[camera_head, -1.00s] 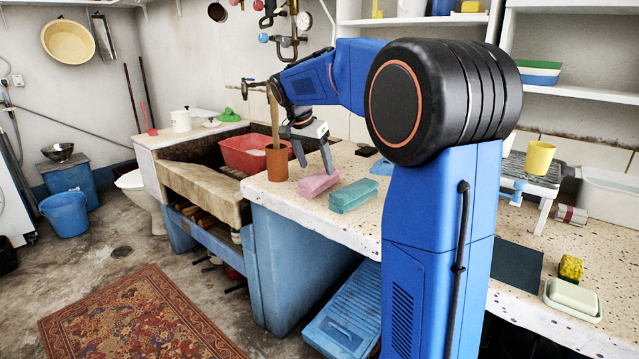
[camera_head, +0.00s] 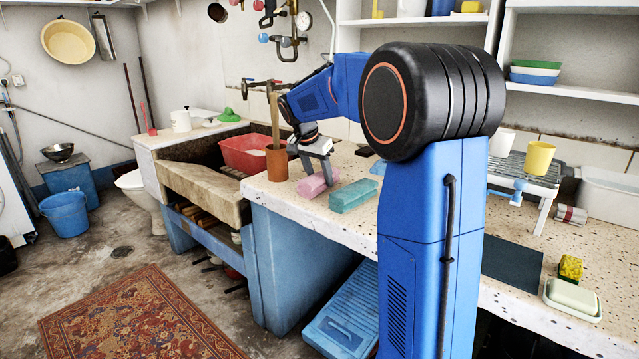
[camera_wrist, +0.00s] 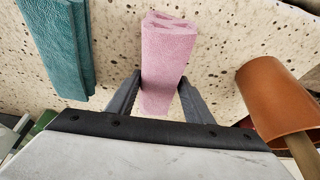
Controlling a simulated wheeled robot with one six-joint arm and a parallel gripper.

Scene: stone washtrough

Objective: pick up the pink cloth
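The pink cloth (camera_head: 312,187) is a folded block on the speckled counter, left of the teal cloth (camera_head: 353,196). My gripper (camera_head: 319,172) is down at the pink cloth, with its fingers on either side of it. In the wrist view the pink cloth (camera_wrist: 166,50) lies between the two dark fingers (camera_wrist: 160,80), whose tips are at or very near its sides. I cannot tell whether they press on it. The cloth seems to rest on the counter. The teal cloth (camera_wrist: 55,45) lies apart at the left.
A brown cup (camera_head: 277,164) with a wooden handle in it stands just left of the pink cloth; it is close at the right in the wrist view (camera_wrist: 272,98). A red basin (camera_head: 243,153) is in the stone trough (camera_head: 200,190). The counter behind the cloths is mostly clear.

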